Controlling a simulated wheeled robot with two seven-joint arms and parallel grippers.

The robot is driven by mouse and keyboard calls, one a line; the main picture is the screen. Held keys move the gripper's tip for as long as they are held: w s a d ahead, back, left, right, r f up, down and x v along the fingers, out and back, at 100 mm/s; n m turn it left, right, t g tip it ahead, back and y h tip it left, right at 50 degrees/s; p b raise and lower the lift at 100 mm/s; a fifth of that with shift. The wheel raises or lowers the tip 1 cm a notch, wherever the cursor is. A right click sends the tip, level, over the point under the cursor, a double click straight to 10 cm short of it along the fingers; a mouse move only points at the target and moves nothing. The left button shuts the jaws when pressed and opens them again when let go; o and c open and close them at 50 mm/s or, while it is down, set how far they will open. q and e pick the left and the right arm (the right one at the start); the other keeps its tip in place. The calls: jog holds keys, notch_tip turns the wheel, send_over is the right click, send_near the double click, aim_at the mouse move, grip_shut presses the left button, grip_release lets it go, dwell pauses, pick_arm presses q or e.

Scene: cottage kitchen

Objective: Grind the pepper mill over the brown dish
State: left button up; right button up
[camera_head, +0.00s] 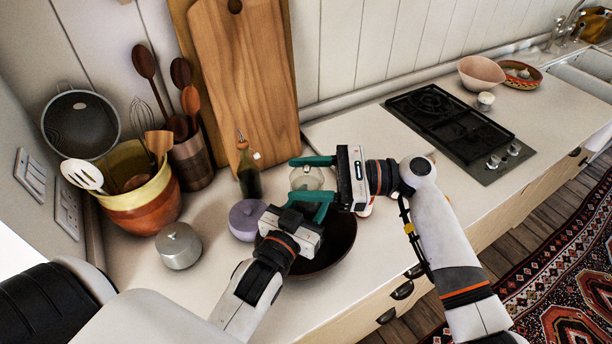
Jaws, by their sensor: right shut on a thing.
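The brown dish (340,240) is a dark round bowl on the counter, partly covered by my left gripper. My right gripper (309,177) reaches in from the right above the dish's far side, its teal fingers pointing left. It is shut on a pale, see-through round thing that shows between its fingers; this seems to be the pepper mill (305,179), though its shape is mostly hidden. My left gripper (313,201) is just below and nearer, over the dish, its teal fingers close to my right gripper's. Whether it touches the mill I cannot tell.
A lavender pot (246,222) and a metal canister (180,246) stand left of the dish. A dark bottle (249,174) stands behind, before wooden boards (245,75). A utensil pot (140,205) is at left. Counter is clear right of the grippers, up to the hob (450,120).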

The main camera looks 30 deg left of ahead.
jog(key=m+t+y, duration=0.1)
jog(key=m+t, duration=0.1)
jog(key=t, duration=0.1)
jog(key=m+t+y, duration=0.1)
jog(key=m+t, duration=0.1)
jog(key=t, duration=0.1)
jog(key=shift+t, duration=0.4)
jog(key=m+t, duration=0.4)
jog(key=t, duration=0.2)
jog(key=shift+m+t, duration=0.5)
jog(key=shift+t, duration=0.1)
jog(key=o, duration=1)
jog(key=shift+d, duration=0.15)
jog(key=v, duration=1.1)
jog(key=shift+s+d+r, duration=0.1)
jog(key=shift+d+r, duration=0.1)
jog(key=shift+d, duration=0.15)
